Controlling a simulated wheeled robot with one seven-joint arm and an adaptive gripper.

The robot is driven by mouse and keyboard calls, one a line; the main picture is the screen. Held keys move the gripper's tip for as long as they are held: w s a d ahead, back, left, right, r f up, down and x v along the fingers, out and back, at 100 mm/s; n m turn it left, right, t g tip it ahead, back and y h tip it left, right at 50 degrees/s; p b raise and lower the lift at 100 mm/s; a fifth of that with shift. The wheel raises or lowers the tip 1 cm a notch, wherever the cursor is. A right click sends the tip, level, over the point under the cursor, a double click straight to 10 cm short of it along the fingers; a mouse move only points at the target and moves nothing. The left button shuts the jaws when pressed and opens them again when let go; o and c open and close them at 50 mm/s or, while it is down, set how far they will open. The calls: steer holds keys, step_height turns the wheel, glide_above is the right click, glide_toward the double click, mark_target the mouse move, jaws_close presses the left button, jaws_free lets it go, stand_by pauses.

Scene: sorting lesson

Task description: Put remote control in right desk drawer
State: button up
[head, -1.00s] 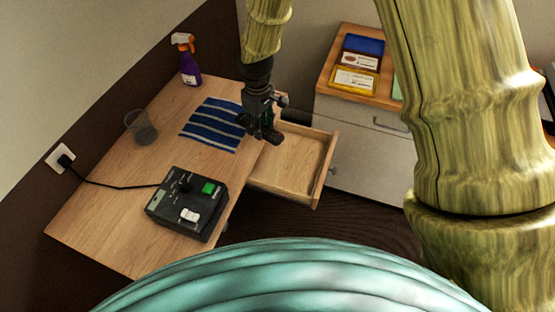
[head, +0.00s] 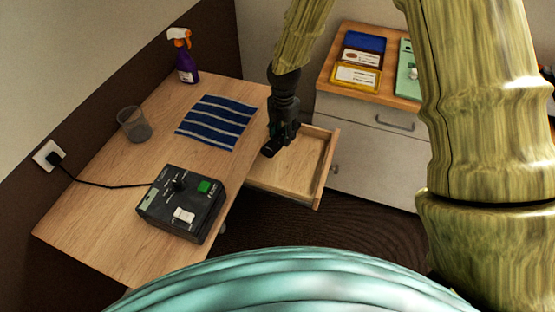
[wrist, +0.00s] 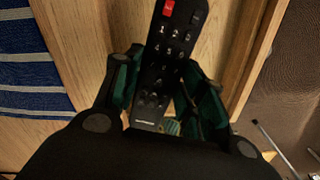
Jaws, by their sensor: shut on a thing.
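A black remote control (wrist: 174,40) with a red button and several pale buttons is between the fingers of my gripper (wrist: 165,105) in the wrist view. The gripper is shut on it; the remote's lower end is partly hidden by the fingers. In the head view my gripper (head: 276,145) is over the left part of the open desk drawer (head: 318,172). The drawer has light wooden walls and extends from the right side of the desk (head: 95,215). I see nothing lying in the visible part of the drawer. The remote is hard to make out in the head view.
A blue striped cloth (head: 217,121) lies on the desk left of the drawer. A black control box (head: 180,203), a clear cup (head: 134,125) and a spray bottle (head: 183,57) stand on the desk. A cabinet (head: 366,155) with trays on top stands behind the drawer.

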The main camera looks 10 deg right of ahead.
mark_target(286, 159)
steer(key=n, duration=0.1)
steer(key=d+f+n, duration=0.1)
steer(key=n, duration=0.1)
steer(key=shift+d+f, duration=0.15)
steer(key=shift+f, duration=0.05)
steer(key=shift+f+p, duration=0.45)
steer(key=shift+f, duration=4.55)
steer(key=shift+f, duration=0.1)
steer(key=o, duration=1)
steer(key=shift+o, duration=0.2)
steer(key=shift+r+b, duration=0.85)
steer(key=shift+r, duration=5.3)
